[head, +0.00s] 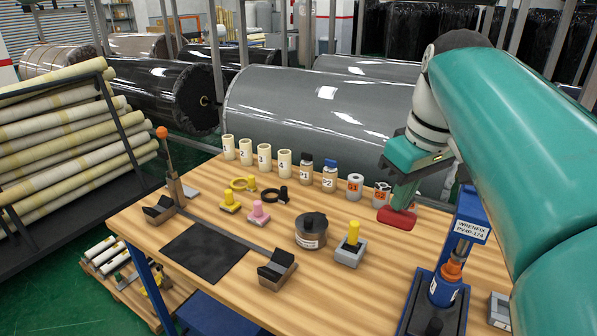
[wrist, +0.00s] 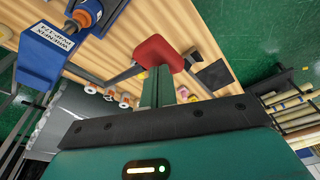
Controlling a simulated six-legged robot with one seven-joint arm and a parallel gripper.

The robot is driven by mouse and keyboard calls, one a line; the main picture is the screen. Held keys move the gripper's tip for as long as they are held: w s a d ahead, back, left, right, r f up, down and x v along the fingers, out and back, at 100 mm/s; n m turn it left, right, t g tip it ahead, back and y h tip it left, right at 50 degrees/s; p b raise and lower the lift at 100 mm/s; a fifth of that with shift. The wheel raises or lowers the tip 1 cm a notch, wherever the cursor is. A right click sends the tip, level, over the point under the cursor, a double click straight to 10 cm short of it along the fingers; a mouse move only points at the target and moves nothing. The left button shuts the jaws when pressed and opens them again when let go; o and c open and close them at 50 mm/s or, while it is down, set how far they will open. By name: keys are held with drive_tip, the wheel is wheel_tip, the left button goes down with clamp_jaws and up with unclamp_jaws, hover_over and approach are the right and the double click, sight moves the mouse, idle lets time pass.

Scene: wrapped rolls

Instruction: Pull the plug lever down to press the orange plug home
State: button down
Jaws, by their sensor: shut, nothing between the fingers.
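The orange plug (head: 453,268) sits at the top of a small blue roll (head: 443,290) with a white label, under the blue press (head: 470,215) at the table's right. Orange and blue also show under the press at the top left of the wrist view (wrist: 82,17). I cannot tell how deep the plug sits. No lever on the press shows clearly; my arm covers part of that area. My gripper (head: 397,218) is shut above the table, left of the press and apart from it. A red piece (wrist: 172,60) shows at the ends of its green fingers.
An upright lever with an orange knob (head: 162,132) stands at the table's left. Several cream rolls (head: 264,158), jars, a yellow plug in a grey block (head: 351,240), a round dark tin (head: 311,230) and a black mat (head: 204,253) occupy the table. Large wrapped rolls lie behind.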

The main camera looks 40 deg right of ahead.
sight(401, 214)
drive_tip(key=shift+f, duration=0.1)
drive_tip(key=shift+s+a+f, duration=0.1)
drive_tip(key=shift+a+f, duration=0.05)
drive_tip(key=shift+f, duration=1.15)
drive_tip(key=shift+a+f, duration=0.2)
drive_tip(key=shift+f, duration=1.1)
